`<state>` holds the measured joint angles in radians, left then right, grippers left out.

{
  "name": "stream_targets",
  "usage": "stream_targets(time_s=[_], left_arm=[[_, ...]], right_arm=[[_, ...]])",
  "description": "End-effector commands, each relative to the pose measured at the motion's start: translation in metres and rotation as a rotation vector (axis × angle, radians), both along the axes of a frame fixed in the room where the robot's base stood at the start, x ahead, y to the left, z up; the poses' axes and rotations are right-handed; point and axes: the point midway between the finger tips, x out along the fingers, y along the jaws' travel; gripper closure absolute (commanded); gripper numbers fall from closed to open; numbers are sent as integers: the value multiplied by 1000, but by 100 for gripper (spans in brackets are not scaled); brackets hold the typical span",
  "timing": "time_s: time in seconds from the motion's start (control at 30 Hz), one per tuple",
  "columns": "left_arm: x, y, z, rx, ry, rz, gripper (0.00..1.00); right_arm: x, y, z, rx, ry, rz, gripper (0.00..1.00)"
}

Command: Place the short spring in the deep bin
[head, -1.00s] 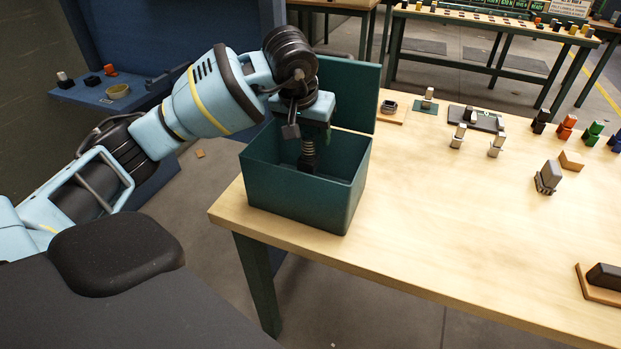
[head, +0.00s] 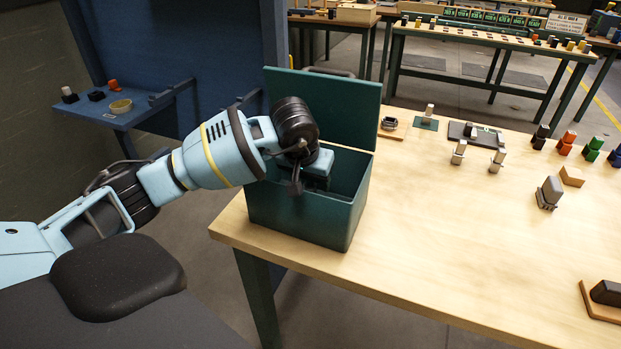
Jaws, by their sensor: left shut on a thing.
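The deep bin (head: 305,218) is a dark green box with its lid (head: 335,105) standing open at the back. It sits on the left end of the wooden table. My left gripper (head: 316,178) reaches down into the bin from above, its body low between the walls. Its fingers are hidden behind the front wall. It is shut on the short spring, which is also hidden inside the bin. I cannot tell whether the spring touches the floor of the bin. My right gripper is not in view.
On the wooden table (head: 430,215), small grey pegs (head: 459,152), a grey block (head: 549,193) and coloured blocks (head: 566,143) stand to the right of the bin. A dark piece on a wooden base (head: 604,296) lies at the right edge. The table's middle is clear.

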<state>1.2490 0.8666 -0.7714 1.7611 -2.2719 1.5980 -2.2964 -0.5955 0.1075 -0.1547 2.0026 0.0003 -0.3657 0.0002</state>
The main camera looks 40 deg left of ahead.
Motion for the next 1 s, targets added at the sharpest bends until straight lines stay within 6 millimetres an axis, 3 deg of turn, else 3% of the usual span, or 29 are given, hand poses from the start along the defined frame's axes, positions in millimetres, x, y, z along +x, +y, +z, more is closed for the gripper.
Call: stream_targets(time_s=[0.2,0.23,0.4,0.77,1.0], left_arm=[[0,0,-3,1,0,1,87],[0,0,-3,0,1,1,43],[0,0,-2,1,0,1,24],[0,0,4,0,-2,0,24],[-14,-3,40,0,-6,0,24]], right_arm=[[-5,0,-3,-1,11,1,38],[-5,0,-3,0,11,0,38],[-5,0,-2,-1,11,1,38],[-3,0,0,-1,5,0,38],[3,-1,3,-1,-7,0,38]])
